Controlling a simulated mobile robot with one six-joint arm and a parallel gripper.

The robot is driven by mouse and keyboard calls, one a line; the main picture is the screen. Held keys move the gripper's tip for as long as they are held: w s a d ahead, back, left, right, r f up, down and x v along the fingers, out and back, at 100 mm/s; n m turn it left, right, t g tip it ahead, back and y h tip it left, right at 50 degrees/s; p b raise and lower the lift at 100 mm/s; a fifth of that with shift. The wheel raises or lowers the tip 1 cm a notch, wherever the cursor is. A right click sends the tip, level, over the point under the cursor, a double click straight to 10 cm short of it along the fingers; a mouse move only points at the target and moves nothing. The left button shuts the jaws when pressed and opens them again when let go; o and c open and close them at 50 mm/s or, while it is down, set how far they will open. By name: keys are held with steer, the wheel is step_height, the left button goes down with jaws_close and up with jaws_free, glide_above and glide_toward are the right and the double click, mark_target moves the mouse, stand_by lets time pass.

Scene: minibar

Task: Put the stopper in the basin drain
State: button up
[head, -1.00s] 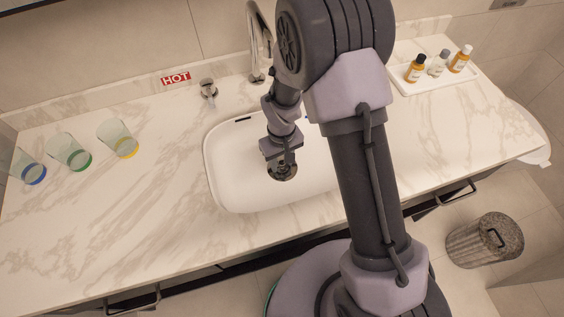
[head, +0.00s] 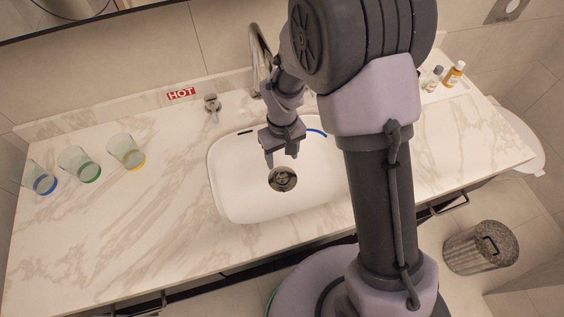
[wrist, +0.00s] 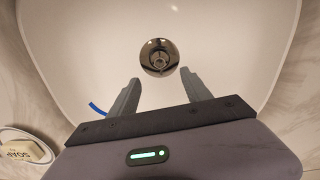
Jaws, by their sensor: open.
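The basin drain (head: 282,179) is a round, shiny metal opening in the floor of the white basin (head: 240,200). A small metal stopper with a raised knob (wrist: 160,60) sits inside the drain's ring in the wrist view. I cannot tell how fully it is seated. My gripper (head: 282,158) is open and empty above the basin, behind the drain in the head view. In the wrist view my gripper's (wrist: 160,76) two fingers stand apart, with the drain (wrist: 159,45) beyond and between their tips.
A curved tap (head: 258,60) stands behind the basin, with a handle (head: 212,104) to its left. A thin blue curved thing (head: 317,132) shows in the basin. Three glasses (head: 78,164) stand left. Bottles (head: 453,74) stand right. Soap (wrist: 22,148) shows in the wrist view.

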steer(key=s+d+r+m+t+y, duration=0.1)
steer(key=d+r+m, duration=0.1)
steer(key=r, duration=0.6)
steer(key=s+d+r+m+t, duration=0.1)
steer(key=s+d+r, duration=0.1)
steer(key=r, duration=0.6)
steer(key=s+d+r+m+t, duration=0.2)
steer(key=s+r+m, duration=0.1)
steer(key=s+r, duration=0.3)
steer(key=s+d+r+m+t+y, duration=0.1)
steer(key=s+d+r+m, duration=0.1)
steer(key=s+r, duration=0.4)
steer(key=s+m, duration=0.1)
steer(key=s, duration=0.1)
steer(key=shift+s+d+t, duration=0.3)
steer(key=shift+t, duration=0.1)
steer(key=shift+r, duration=0.1)
steer(key=shift+c, duration=0.3)
